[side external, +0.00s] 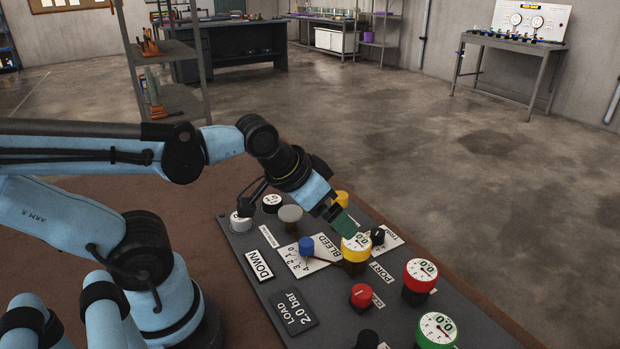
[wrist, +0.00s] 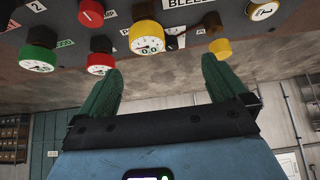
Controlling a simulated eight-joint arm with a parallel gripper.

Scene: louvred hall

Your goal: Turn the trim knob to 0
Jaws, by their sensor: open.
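A grey control panel (side external: 250,262) carries several knobs and gauges. I cannot read the word trim on any label, so I cannot tell for certain which knob it is. A black knob (side external: 377,236) stands on a white plate just right of the yellow gauge (side external: 357,246). A blue knob (side external: 306,246) stands beside numbers on the white plate by the BLEED label (side external: 327,247). A red knob (side external: 361,295) is nearer the camera. My gripper (side external: 345,222) is above the panel near the yellow gauge; its green fingers are apart and empty in the wrist view (wrist: 160,80).
A red gauge (side external: 420,274) and a green gauge (side external: 437,329) stand toward the panel's right end. A grey round knob (side external: 290,214) and a white-topped one (side external: 241,221) are at its left. The LOAD display (side external: 294,311) reads 2.0 bar. Open floor lies beyond the panel.

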